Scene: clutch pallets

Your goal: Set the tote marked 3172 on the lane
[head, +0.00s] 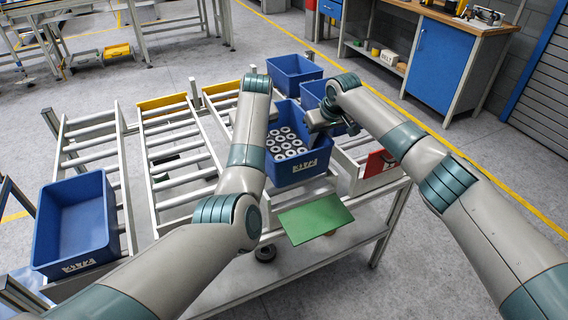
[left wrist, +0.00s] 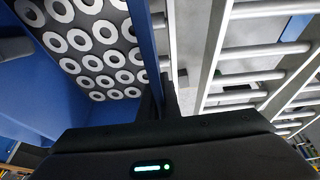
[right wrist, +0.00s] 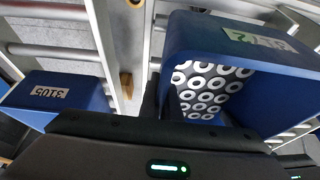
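A blue tote (head: 293,172) holding several white rings (head: 288,142) is at the front of the rack, between my two arms. Its front label is too blurred to read in the head view. In the right wrist view this tote (right wrist: 205,35) has an upside-down label that I cannot fully read. My right gripper (right wrist: 162,105) has its fingers on either side of one tote wall, seemingly closed on it. My left gripper (left wrist: 160,98) straddles the opposite wall (left wrist: 145,45); in the head view my arm hides it. I cannot tell whether the tote touches the rollers.
Roller lanes (head: 180,150) with yellow end stops lie empty to the left. An empty blue tote (head: 75,225) stands at far left. Blue totes (head: 292,70) stand behind; one in the right wrist view (right wrist: 55,95) reads 3105. A green plate (head: 315,218) and red panel (head: 380,163) are in front.

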